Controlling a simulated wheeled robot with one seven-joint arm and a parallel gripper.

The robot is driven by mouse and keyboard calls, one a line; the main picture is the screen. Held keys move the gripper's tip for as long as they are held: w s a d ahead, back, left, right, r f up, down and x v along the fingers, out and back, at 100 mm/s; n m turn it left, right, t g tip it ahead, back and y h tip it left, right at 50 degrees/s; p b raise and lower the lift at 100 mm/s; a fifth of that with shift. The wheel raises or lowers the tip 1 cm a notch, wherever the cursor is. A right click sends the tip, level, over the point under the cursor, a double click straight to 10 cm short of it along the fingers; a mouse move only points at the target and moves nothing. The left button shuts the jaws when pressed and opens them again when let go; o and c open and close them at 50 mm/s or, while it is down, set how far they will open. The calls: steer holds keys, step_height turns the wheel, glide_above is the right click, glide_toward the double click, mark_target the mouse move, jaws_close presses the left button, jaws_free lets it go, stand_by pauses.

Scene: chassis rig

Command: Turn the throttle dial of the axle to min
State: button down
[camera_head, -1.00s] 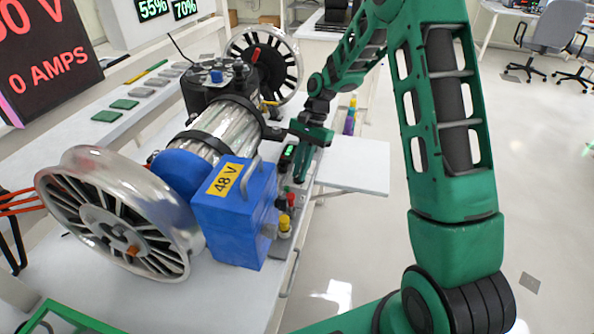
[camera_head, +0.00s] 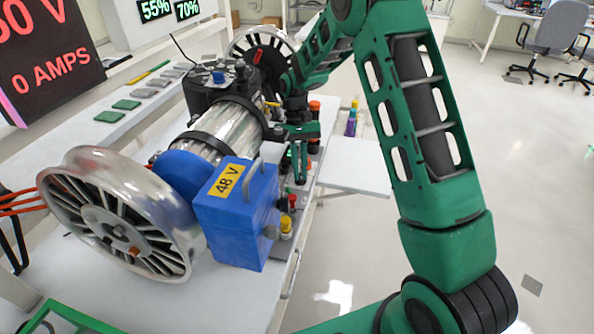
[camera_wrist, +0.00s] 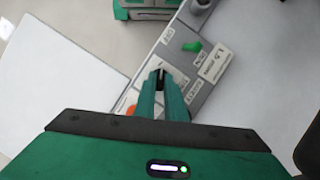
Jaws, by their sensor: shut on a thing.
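The axle (camera_head: 215,130) lies along the bench at the left, with a silver spoked wheel at each end and a blue 48 V box (camera_head: 240,225) at its near side. My gripper (camera_head: 299,180) points down over this panel, beyond the blue box. In the wrist view my gripper (camera_wrist: 160,76) is shut on a small dark piece at the panel, apparently the throttle dial (camera_wrist: 160,75). The fingers hide most of it, so its pointer setting cannot be read.
A green knob (camera_wrist: 193,46) stands on the panel close to the fingers. A partly hidden orange button (camera_wrist: 130,110) is on the other side. Red and yellow knobs (camera_head: 286,224) stand beside the blue box. Open floor lies to the right.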

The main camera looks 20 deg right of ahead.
steer(key=shift+w+r+n, duration=0.1)
steer(key=shift+w+n, duration=0.1)
steer(key=shift+n, duration=0.3)
steer(key=c, duration=1.8)
jaws_free()
steer(key=shift+s, duration=0.1)
steer(key=v, duration=1)
steer(key=shift+a+r, duration=0.2)
steer(key=shift+r, duration=0.1)
